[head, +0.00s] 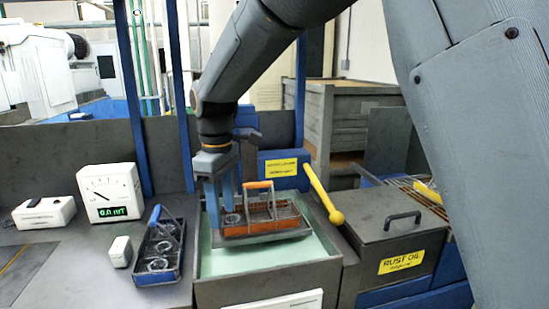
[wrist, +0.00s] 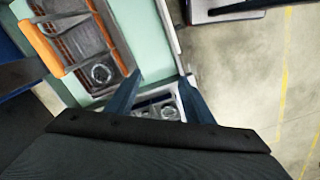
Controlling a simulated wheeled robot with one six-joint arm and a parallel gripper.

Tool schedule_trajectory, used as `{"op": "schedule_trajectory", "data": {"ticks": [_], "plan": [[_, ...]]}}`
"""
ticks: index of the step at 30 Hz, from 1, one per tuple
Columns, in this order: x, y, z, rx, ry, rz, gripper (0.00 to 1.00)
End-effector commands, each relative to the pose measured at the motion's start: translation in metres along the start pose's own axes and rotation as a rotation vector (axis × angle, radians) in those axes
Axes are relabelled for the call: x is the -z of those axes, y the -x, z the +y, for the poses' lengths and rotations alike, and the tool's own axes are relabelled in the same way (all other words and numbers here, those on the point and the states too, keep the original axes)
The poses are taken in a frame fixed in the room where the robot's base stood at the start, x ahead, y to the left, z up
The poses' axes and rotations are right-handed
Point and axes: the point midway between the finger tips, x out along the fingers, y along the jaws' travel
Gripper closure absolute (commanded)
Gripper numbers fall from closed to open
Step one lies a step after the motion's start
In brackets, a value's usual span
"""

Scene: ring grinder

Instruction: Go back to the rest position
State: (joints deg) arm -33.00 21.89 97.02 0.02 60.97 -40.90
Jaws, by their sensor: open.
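My gripper (head: 221,215) points down over the left part of the tank, its blue fingers apart. It shows in the wrist view too (wrist: 160,95), with nothing held between the fingers. In the head view the fingers overlap the left end of an orange-handled basket (head: 290,219); I cannot tell whether they touch it. The basket also shows at upper left in the wrist view (wrist: 42,48), beside the fingers, with a ring inside. A blue-handled tray (head: 160,275) with several rings stands left of the tank.
The tank (head: 265,292) holds pale green liquid. A yellow-knobbed lever (head: 322,192) rises at its right, next to the lidded rust oil box (head: 395,240). A gauge (head: 110,192) and small white boxes stand on the left bench. Open floor (wrist: 250,90) shows in the wrist view.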

Motion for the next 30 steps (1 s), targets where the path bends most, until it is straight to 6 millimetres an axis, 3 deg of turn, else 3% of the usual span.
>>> {"op": "schedule_trajectory", "data": {"ticks": [8, 14, 20, 22, 27, 30], "plan": [[-0.042, -0.016, 0.008, -0.005, -0.143, 0.005, 0.52], [-0.094, -0.034, 0.016, -0.01, -0.316, 0.011, 0.52], [-0.173, -0.06, 0.014, -0.018, -0.578, 0.021, 0.52], [-0.211, -0.073, 0.006, -0.023, -0.712, 0.026, 0.52], [-0.297, -0.105, -0.03, -0.035, -1.044, 0.043, 0.52], [-0.328, -0.117, -0.05, -0.041, -1.177, 0.051, 0.52]]}}
